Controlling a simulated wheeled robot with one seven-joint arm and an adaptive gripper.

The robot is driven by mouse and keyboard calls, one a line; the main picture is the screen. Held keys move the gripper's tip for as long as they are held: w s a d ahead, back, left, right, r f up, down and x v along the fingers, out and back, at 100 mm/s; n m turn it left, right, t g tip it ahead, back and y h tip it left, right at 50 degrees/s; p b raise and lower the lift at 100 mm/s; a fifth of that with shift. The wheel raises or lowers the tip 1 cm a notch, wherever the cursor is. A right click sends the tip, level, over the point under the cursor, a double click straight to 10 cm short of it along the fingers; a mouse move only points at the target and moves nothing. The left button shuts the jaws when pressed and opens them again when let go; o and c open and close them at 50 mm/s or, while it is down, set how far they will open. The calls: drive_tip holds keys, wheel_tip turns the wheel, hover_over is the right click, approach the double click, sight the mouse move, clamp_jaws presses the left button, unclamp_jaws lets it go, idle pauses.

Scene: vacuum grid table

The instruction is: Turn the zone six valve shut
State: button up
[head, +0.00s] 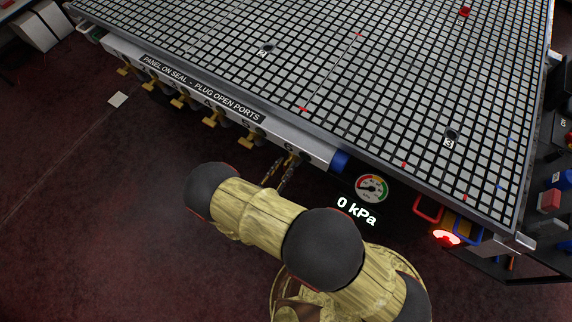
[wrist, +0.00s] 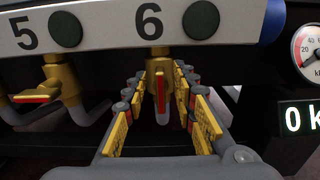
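The zone six valve (wrist: 155,68) is brass and hangs under the label 6 on the white manifold rail. Its lever, with a red strip (wrist: 163,92), points toward the wrist camera and down. My gripper (wrist: 160,78) is open, with one yellow-padded finger on each side of the lever. Gaps show between the pads and the lever, so I see no grip on it. In the head view my gripper (head: 281,172) reaches the rail's underside at the last valve (head: 293,158) before the blue end cap; my arm covers the area below.
The zone five valve (wrist: 52,82) is to the left, its lever turned sideways. More brass valves (head: 213,119) line the rail (head: 310,146). A pressure gauge (head: 372,188) and a 0 kPa display (head: 356,211) sit right of the blue cap (head: 340,161). The grid table (head: 330,75) overhangs above.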

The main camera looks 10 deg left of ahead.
drive_tip(key=shift+w+d, duration=0.25)
drive_tip(key=shift+w, duration=0.4)
drive_tip(key=c, duration=0.3)
drive_tip(key=c, duration=0.4)
clamp_jaws()
